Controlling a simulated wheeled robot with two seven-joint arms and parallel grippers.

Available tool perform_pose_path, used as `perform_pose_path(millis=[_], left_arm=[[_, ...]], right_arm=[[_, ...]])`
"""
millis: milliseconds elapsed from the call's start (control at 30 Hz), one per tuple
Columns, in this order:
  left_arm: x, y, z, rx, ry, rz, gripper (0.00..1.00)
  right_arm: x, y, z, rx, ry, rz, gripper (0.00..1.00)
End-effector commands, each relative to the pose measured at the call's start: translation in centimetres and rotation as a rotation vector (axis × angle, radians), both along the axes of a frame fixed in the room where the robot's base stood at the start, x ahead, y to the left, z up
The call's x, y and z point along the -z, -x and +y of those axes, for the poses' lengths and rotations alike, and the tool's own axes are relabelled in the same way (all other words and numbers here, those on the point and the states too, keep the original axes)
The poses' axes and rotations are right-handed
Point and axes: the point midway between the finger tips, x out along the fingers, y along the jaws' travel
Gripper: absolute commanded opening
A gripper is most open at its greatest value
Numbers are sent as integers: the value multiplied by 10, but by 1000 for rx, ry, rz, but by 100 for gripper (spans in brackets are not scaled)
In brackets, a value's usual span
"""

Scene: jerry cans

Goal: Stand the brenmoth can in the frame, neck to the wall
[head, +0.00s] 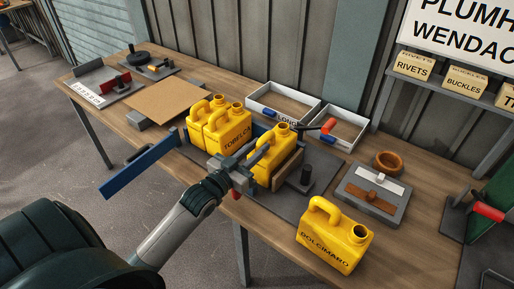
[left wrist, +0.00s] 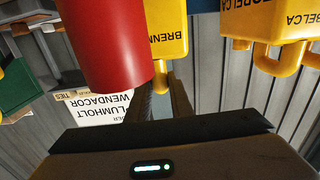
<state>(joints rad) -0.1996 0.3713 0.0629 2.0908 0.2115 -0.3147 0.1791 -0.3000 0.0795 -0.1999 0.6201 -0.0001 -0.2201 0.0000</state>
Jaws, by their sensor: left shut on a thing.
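The brenmoth can (head: 271,165) is yellow and upright, between the TOBELCA can (head: 234,135) and a wooden board (head: 291,167). Its neck (head: 283,129) points to the wall side, its handle to my side. Whether its base is down on the frame floor is hidden. My left gripper (head: 240,174) is shut on its handle. In the left wrist view the can (left wrist: 167,30) is upside down, labelled BREN…, its handle end between the fingers (left wrist: 163,88). The frame's blue back (head: 259,130) shows behind the cans; a long blue bar (head: 140,166) sticks out left. My right gripper is not in view.
A red cylinder (left wrist: 103,45) is close beside the fingers. Another yellow can (head: 197,115) stands left of TOBELCA. The DOLCIMARO can (head: 334,243) stands front right. White trays (head: 283,100) and a red-handled lever (head: 328,126) lie behind; a grey fixture (head: 372,193) is to the right.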

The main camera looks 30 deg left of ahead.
Motion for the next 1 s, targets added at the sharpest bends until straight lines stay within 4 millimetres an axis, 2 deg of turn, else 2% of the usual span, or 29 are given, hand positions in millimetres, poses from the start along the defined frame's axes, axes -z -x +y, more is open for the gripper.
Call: perform_pose_path(millis=[133,167,200,233,667,867,1000], left_arm=[[2,0,0,0,0,-1,0],[2,0,0,0,0,0,24],[2,0,0,0,0,0,34],[2,0,0,0,0,0,38],[0,1,0,0,0,0,38],[2,18,1,1,0,1,38],[2,37,3,0,0,2,38]], right_arm=[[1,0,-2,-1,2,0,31],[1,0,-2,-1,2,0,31],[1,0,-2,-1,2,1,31],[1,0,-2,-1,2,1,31],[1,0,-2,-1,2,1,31],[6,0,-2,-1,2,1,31],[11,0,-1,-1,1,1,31]])
